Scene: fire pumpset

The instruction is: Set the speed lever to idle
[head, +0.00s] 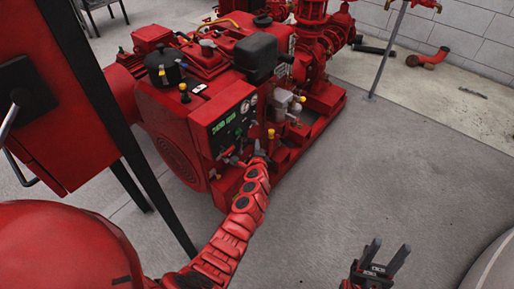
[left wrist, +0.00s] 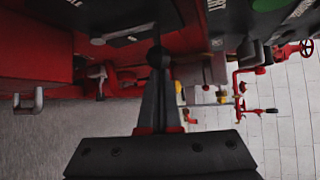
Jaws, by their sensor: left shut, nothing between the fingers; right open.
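The red pump engine carries a dark control panel (head: 232,125) with gauges and green markings. My left gripper (head: 259,149) is shut and empty at the panel's lower right corner. In the left wrist view its closed fingers (left wrist: 158,85) point at the underside of the panel. A dark rounded shape with a thin stem shows at their tips; I cannot tell whether it is the speed lever or whether they touch. A small grey lever (left wrist: 99,75) sits left of the fingers. Which lever sets the speed is unclear. My right gripper (head: 387,250) is open and empty above the floor.
Red pipes and valves (head: 315,50) rise behind the engine. The grey floor (head: 400,160) at the right is clear.

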